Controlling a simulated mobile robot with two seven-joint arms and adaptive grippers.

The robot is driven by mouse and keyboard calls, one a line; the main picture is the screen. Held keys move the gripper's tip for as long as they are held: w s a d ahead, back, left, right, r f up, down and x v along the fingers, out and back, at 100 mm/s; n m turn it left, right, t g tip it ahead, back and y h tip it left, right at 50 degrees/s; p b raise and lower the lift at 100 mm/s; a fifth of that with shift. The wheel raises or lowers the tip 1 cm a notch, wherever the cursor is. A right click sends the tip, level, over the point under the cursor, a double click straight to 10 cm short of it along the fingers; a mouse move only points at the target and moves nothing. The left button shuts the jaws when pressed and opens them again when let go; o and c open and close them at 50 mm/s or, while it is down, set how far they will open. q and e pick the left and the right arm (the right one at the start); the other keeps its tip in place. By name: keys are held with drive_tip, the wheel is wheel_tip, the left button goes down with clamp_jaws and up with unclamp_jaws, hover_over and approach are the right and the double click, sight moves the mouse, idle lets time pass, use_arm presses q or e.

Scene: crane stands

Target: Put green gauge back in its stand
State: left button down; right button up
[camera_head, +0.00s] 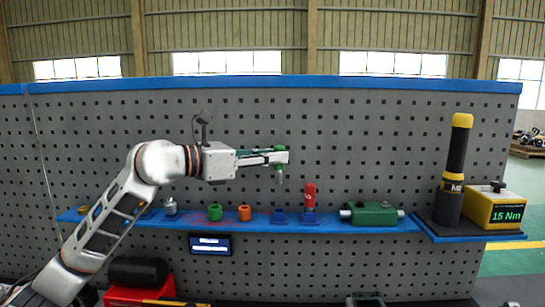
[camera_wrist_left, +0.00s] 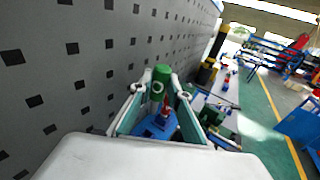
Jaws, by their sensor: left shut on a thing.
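The green gauge (camera_head: 279,149) is held upright in my left gripper (camera_head: 280,158), its grey pin pointing down, in the air above the blue shelf. In the left wrist view the green gauge (camera_wrist_left: 161,76) stands between the fingers of my left gripper (camera_wrist_left: 160,90). An empty blue stand (camera_head: 279,216) is on the shelf below the gauge, clearly apart from it. Beside it on the right, a red gauge (camera_head: 309,192) sits in a second blue stand (camera_head: 309,218). The red gauge's foot is hidden in its stand. My right gripper is not in view.
The blue shelf (camera_head: 340,228) runs along a grey pegboard (camera_head: 350,130) close behind the gripper. A green ring (camera_head: 215,212), an orange ring (camera_head: 244,213) and a green block (camera_head: 373,214) stand on it. A black-and-yellow tool (camera_head: 452,175) and yellow meter (camera_head: 492,208) stand at right.

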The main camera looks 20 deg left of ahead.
use_arm(q)
wheel_tip(320, 180, down, 6)
drive_tip(key=b, duration=0.3)
drive_tip(key=shift+r+b, duration=0.2)
drive_tip(key=shift+b, duration=0.1)
idle(0.4)
drive_tip(key=shift+f, duration=0.1)
drive_tip(key=shift+f+b, duration=1)
drive_tip(key=shift+f, duration=0.7)
drive_tip(key=c, duration=1.9)
unclamp_jaws()
drive_tip(key=shift+r, duration=0.1)
drive_tip(key=shift+o, duration=0.3)
